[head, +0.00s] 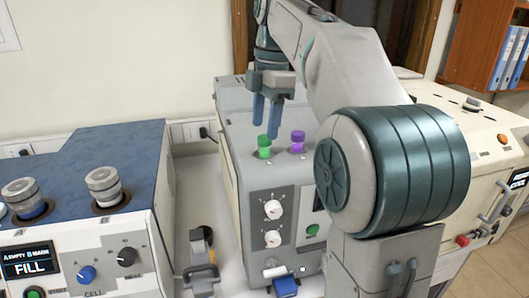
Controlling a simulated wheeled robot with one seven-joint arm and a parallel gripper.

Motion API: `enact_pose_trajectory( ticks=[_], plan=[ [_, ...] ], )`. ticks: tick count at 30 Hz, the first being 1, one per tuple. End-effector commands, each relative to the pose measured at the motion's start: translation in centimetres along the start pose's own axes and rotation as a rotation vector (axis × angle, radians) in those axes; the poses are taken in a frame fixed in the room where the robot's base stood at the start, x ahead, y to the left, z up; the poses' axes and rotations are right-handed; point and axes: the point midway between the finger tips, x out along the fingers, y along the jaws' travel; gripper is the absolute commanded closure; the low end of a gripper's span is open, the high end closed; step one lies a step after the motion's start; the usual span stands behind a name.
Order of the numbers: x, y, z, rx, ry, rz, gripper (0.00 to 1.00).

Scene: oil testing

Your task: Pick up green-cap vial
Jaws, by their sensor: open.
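The green-cap vial (264,147) stands in the top of the grey machine in the middle; only its cap and upper part show. My gripper (265,132) is above and around the far side of the green cap, with its two blue fingers pointing down and apart. It holds nothing that I can see. Whether the fingers touch the cap cannot be told from this view. A purple-cap vial (298,139) stands to the right of the green one in the same machine top.
The grey machine (252,210) has knobs and a green button on its front. A blue-topped machine (128,150) with a FILL display stands at the left, with capped cylinders (103,187) on top. A cream machine (478,150) stands at the right behind my arm.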

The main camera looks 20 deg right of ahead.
Motion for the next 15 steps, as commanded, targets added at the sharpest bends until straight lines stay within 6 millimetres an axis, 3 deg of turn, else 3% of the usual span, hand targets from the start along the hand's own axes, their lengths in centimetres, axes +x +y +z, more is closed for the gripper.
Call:
enact_pose_trajectory(
  ticks=[15],
  plan=[
    [5.0, 0.0, 0.4, 0.000, 0.000, -0.001, 0.47]
  ],
)
